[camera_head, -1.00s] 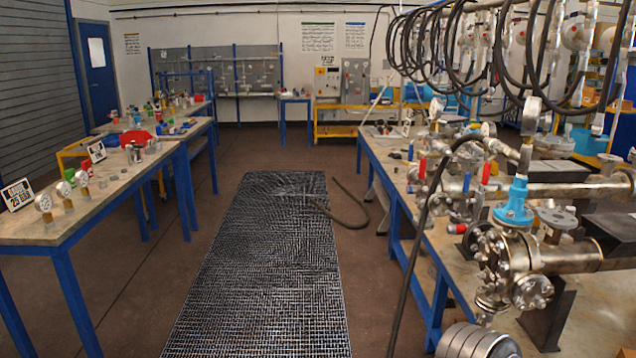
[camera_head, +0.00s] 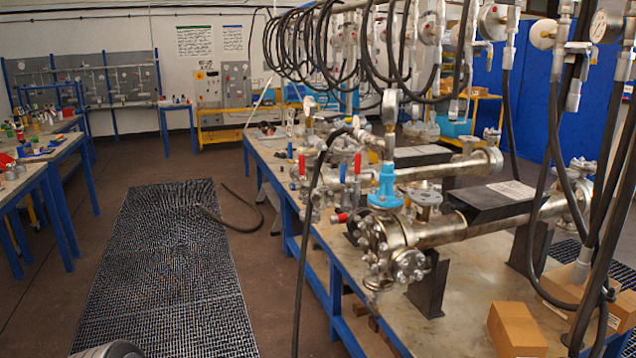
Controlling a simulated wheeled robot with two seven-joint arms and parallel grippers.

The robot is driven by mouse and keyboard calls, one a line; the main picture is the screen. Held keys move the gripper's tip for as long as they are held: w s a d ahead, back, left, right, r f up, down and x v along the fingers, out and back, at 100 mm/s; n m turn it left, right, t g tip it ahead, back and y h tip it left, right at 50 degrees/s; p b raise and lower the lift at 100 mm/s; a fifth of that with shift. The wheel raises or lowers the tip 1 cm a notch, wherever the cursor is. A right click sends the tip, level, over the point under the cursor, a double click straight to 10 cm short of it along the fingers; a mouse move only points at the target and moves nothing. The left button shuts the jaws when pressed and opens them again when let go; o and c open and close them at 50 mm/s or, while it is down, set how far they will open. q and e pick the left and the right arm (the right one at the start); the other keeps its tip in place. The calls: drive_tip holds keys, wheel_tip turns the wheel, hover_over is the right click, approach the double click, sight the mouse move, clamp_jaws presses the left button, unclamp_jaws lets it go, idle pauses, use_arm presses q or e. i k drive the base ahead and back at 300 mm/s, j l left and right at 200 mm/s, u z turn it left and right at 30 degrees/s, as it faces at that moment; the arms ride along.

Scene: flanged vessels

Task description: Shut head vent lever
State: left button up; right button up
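The nearest flanged vessel (camera_head: 450,228) lies horizontally on the bench at the right, its bolted end towards me. A red handle (camera_head: 340,218) sticks out left of this end. Upright red handles show farther back, one behind the blue fitting (camera_head: 357,163) and one to its left (camera_head: 302,165). I cannot tell which handle is the head vent lever, or its position. Neither of my grippers is in view.
The blue-framed bench (camera_head: 470,325) carries another vessel (camera_head: 455,167) behind and cardboard boxes (camera_head: 516,330). Black hoses hang above it, and one (camera_head: 306,250) drops past its left edge.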

sight(342, 174)
drive_tip(key=u, duration=1.7)
drive_tip(key=i+j+u, duration=0.15)
drive_tip(key=j, duration=0.2)
drive_tip(key=i+j, duration=0.3)
drive_tip(key=j, duration=0.2)
drive_tip(key=i+j, duration=0.25)
drive_tip(key=j, duration=0.2)
drive_tip(key=i+j, duration=0.3)
drive_tip(key=j, duration=0.2)
drive_tip(key=i+z, duration=0.3)
drive_tip(key=i+j+z, duration=0.3)
drive_tip(key=i, duration=0.2)
drive_tip(key=i+j+z, duration=0.15)
drive_tip(key=i+z, duration=0.15)
drive_tip(key=i+l+z, duration=0.3)
drive_tip(key=i+z, duration=0.2)
drive_tip(key=i+l+z, duration=0.1)
drive_tip(key=i+z, duration=0.35)
drive_tip(key=i+j+z, duration=0.1)
drive_tip(key=i+z, duration=0.4)
drive_tip(key=i+j+z, duration=0.3)
drive_tip(key=i+z, duration=0.55)
drive_tip(key=i+j+z, duration=0.25)
drive_tip(key=i+z, duration=0.2)
drive_tip(key=i+j+z, duration=0.4)
drive_tip(key=k+l, duration=0.05)
drive_tip(key=l, duration=0.05)
